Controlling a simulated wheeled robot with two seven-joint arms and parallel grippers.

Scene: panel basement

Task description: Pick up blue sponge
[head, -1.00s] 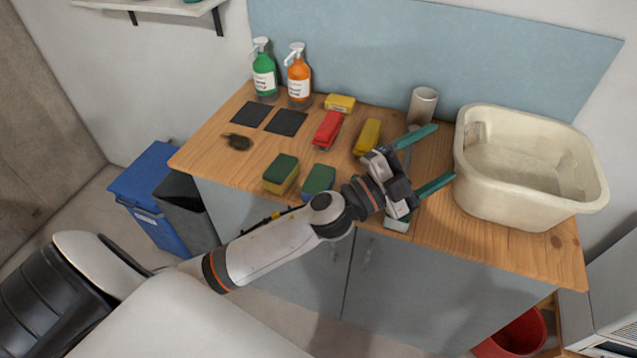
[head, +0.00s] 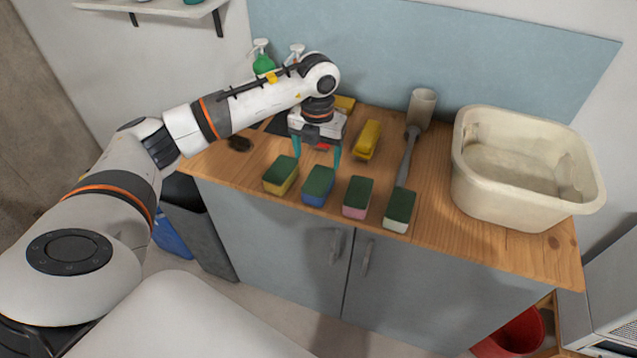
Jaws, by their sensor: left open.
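The blue sponge (head: 318,186) has a dark green top and a blue body. It lies near the front of the wooden counter in a row of similar sponges. The yellow sponge (head: 281,176) is to its left, the pink sponge (head: 357,198) to its right, and the white sponge (head: 399,211) further right. My left gripper (head: 317,162) points down with its teal fingers apart and nothing between them. Its fingertips appear just behind or above the blue sponge's far edge; the exact height is unclear. My right gripper is not visible.
A large cream basin (head: 527,180) stands at the right of the wooden counter (head: 455,240). A grey long-handled tool (head: 406,158) and a yellow object (head: 367,139) lie behind the sponges. A green bottle (head: 263,62) stands at the back, partly hidden by my arm.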

